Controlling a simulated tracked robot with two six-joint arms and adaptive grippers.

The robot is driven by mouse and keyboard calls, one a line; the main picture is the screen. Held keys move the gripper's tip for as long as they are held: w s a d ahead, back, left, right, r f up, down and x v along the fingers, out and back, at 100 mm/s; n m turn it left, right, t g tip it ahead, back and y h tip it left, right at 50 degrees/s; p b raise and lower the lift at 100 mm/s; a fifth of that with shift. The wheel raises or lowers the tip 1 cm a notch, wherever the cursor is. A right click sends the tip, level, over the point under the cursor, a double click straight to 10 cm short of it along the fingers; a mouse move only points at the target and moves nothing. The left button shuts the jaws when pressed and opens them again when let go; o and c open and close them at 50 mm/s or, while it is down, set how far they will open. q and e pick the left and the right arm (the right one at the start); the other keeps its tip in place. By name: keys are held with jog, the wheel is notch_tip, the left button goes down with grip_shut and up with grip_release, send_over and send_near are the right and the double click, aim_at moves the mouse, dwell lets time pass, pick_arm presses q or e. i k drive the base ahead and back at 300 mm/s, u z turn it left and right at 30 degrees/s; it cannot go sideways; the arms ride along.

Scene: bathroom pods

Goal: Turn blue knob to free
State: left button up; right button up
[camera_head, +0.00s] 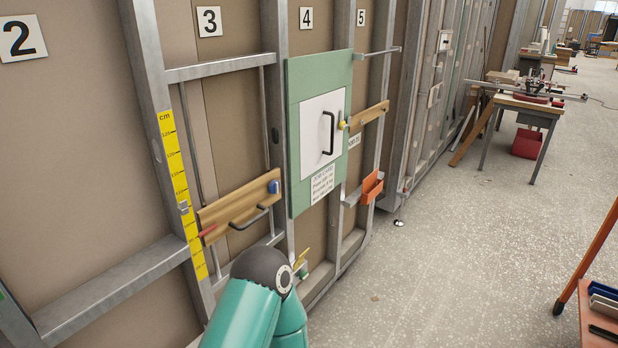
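The blue knob (274,187) is small and sits at the right end of a wooden board (225,209) fixed across the metal wall frame below the number 3. A dark bar handle (250,219) is mounted on the same board, below and left of the knob. A red piece (208,231) shows at the board's lower left end. The knob's marking is too small to read. One of my teal arms rises from the bottom centre, below the board and apart from the knob. Neither gripper can be made out.
Right of the knob is a green panel (304,75) with a white door (317,133) and dark handle. A yellow knob (341,125) sits on another wooden board. An orange holder (372,187) juts out. The speckled floor to the right is mostly clear; an orange-framed cart (599,242) stands at far right.

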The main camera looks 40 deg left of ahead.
aim_at(274, 187)
jog(key=z, duration=0.05)
jog(key=i, duration=1.15)
jog(key=z, duration=3.9)
jog(key=i, duration=0.6)
jog(key=z, duration=5.8)
